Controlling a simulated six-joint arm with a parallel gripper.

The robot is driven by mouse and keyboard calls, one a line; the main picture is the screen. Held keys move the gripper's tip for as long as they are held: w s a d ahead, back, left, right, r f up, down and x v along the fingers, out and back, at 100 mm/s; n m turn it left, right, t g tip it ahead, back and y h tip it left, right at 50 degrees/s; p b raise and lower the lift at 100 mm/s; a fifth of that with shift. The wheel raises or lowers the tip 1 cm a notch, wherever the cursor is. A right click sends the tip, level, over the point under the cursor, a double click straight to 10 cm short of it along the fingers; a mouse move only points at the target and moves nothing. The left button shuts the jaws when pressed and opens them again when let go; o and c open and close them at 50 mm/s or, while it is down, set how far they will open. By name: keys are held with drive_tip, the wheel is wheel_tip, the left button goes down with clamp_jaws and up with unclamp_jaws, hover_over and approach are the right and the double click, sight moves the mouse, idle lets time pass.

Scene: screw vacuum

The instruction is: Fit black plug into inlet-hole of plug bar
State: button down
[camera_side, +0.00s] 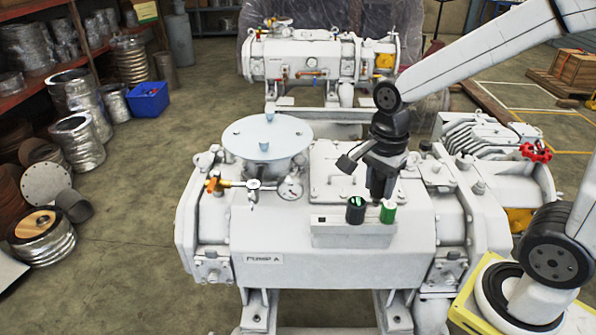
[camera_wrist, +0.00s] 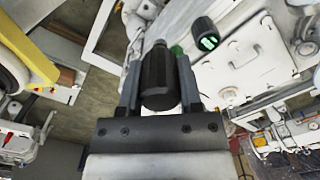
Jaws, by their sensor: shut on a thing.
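My gripper (camera_wrist: 158,85) is shut on the black plug (camera_wrist: 157,82), a dark ribbed cylinder with a pale tip, one finger on each side. In the side view my gripper (camera_side: 380,185) is above the plug bar, just behind its row of fittings, and the held plug is hard to tell from the dark fingers. The plug bar (camera_side: 340,238) is a pale block on the front of the white pump. A black cylinder with a green-lit top (camera_side: 355,209) and a green cylinder (camera_side: 388,212) stand on it. I cannot make out the inlet-hole clearly.
A second pump (camera_side: 305,58) stands behind. The floor at the left has a blue bin (camera_side: 148,99).

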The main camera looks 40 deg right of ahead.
drive_tip(key=shift+s+d+f, duration=0.1)
drive_tip(key=shift+s, duration=0.1)
drive_tip(key=shift+w, duration=0.15)
drive_tip(key=w+f, duration=0.9)
drive_tip(key=w, duration=0.4)
drive_tip(key=shift+w+f, duration=0.15)
drive_tip(key=shift+d, duration=0.1)
drive_tip(key=shift+w+f, duration=0.15)
drive_tip(key=shift+f, duration=0.8)
drive_tip(key=shift+w+f, duration=0.1)
drive_tip(key=shift+f, duration=0.8)
drive_tip(key=shift+f, duration=0.6)
